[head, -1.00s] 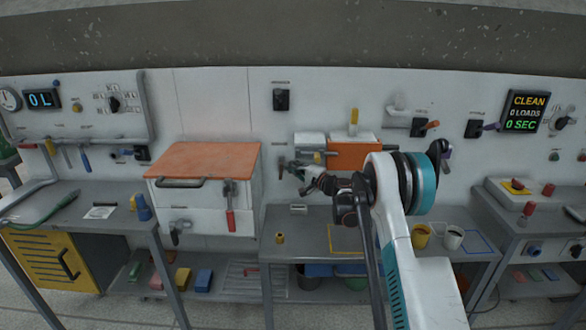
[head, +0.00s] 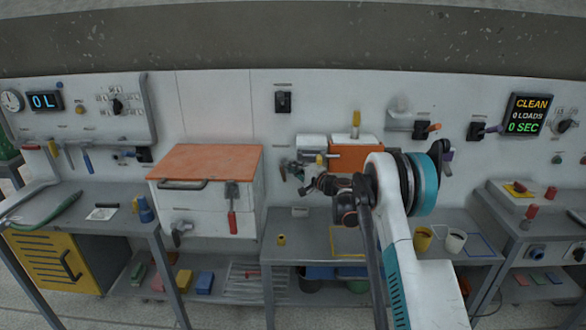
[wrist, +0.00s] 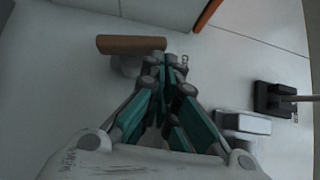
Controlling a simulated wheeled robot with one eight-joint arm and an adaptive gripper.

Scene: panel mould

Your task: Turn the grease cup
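No part is clearly marked as the grease cup. A small brass-yellow fitting (head: 319,159) sits on the front of the white-and-orange wall unit; a loose brass piece (head: 281,239) stands on the bench below. My gripper (head: 308,187) is in front of the wall unit, just below the fitting and apart from it. In the wrist view my gripper (wrist: 170,65) has its fingertips close together, with nothing visible held between them. A brown bar handle (wrist: 130,45) on a grey stem is just left of the fingertips; contact is unclear.
The orange wall unit (head: 358,158) has a yellow upright handle (head: 356,118) on top. An orange-topped cabinet (head: 205,160) stands to the left. Yellow cup (head: 423,238) and white cup (head: 455,241) stand on the bench at right. The bench's middle is mostly clear.

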